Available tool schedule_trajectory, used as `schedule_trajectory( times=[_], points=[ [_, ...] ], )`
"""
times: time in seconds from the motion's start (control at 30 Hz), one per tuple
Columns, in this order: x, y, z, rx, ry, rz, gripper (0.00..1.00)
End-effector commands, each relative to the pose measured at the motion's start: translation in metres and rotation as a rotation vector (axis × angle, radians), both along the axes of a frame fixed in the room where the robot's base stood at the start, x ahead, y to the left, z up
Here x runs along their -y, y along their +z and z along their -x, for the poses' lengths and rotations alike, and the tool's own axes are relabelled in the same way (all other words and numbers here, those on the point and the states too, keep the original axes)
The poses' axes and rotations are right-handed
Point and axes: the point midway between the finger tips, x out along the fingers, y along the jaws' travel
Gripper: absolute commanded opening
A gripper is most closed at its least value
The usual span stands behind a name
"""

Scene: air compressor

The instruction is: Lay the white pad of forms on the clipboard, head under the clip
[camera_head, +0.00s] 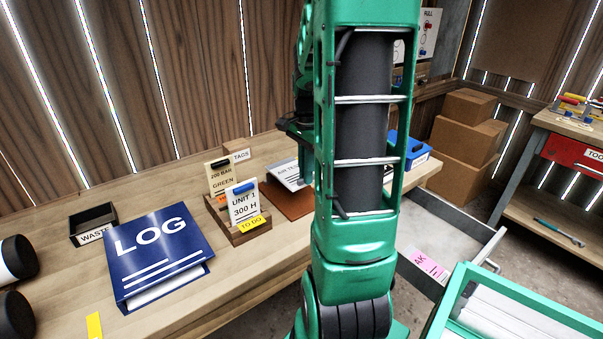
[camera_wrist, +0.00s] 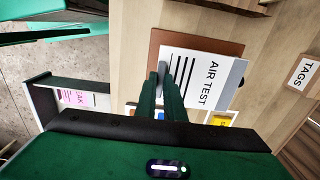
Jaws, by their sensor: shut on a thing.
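The white pad of forms, headed AIR TEST (camera_wrist: 200,82), lies over the brown clipboard (camera_wrist: 172,40) in the wrist view. Its printed head points right, where a grey strip crosses its end; I cannot tell whether this is the clip or the pad's binding. My gripper (camera_wrist: 163,80) is shut on the pad at its left, foot end. In the head view the pad (camera_head: 286,172) appears tilted above the clipboard (camera_head: 291,204), partly hidden by my arm. The clip is not clearly visible, and my gripper is hidden there.
The card holder (camera_head: 237,232) stands left of the clipboard, with the blue LOG binder (camera_head: 150,250) and waste tray (camera_head: 92,220) farther left. The TAGS block (camera_head: 238,155) stands behind. An open drawer (camera_head: 455,235) holds a pink card. A blue box (camera_head: 408,148) stands right.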

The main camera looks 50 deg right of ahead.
Motion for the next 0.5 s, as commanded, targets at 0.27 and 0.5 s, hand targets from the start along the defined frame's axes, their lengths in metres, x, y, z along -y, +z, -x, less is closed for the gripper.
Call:
schedule_trajectory(
  times=[0.27,0.5],
  points=[
    [0.001,-0.021,0.001,-0.002,-0.001,-0.001,0.00],
    [0.000,-0.041,0.001,-0.002,-0.001,-0.001,0.00]
  ],
)
